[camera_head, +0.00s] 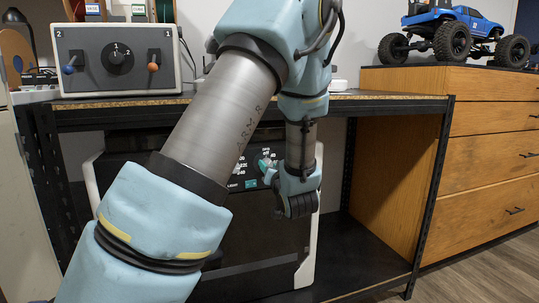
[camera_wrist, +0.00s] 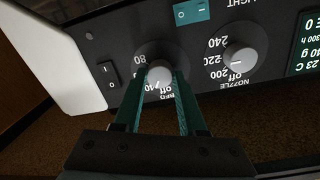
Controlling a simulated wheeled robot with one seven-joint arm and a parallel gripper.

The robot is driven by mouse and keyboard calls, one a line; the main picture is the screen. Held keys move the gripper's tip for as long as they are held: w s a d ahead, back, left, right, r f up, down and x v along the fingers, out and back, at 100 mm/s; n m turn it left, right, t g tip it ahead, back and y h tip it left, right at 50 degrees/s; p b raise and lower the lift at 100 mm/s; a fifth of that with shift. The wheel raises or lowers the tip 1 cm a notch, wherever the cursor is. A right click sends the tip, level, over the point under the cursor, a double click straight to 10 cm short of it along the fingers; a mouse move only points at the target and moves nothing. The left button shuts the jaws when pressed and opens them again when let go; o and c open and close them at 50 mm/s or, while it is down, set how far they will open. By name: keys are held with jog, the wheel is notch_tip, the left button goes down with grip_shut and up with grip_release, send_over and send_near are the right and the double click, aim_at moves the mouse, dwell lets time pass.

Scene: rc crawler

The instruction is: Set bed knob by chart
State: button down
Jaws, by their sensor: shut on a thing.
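The bed knob (camera_wrist: 160,75) is a round grey knob on a dark panel, seen upside down in the wrist view. The white marks "40", "80" and "off" show around it, and "BED" is partly covered. My gripper (camera_wrist: 160,84) has its two teal fingers on either side of the knob, shut on it. I cannot make out where the knob points. The nozzle knob (camera_wrist: 238,58) is to its right, with "200", "220", "240" and "off" marks. In the head view my gripper (camera_head: 266,170) is at the panel, and my arm hides much of it. I see no readable chart.
A black rocker switch (camera_wrist: 109,74) and a teal light switch (camera_wrist: 191,12) are near the knobs. A lit display (camera_wrist: 308,42) is at the right. Above the shelf stand a grey control box (camera_head: 117,60) and a blue crawler (camera_head: 455,30) on a wooden cabinet (camera_head: 490,120).

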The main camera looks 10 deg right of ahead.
jog(key=shift+r+m+p, duration=0.1)
jog(key=shift+m+p, duration=1.1)
jog(key=shift+p, duration=0.25)
jog(key=shift+c, duration=2.3)
grip_release()
jog(key=s+d+p, duration=0.1)
jog(key=s, duration=0.9)
jog(key=shift+s, duration=0.4)
jog(key=shift+w, duration=0.1)
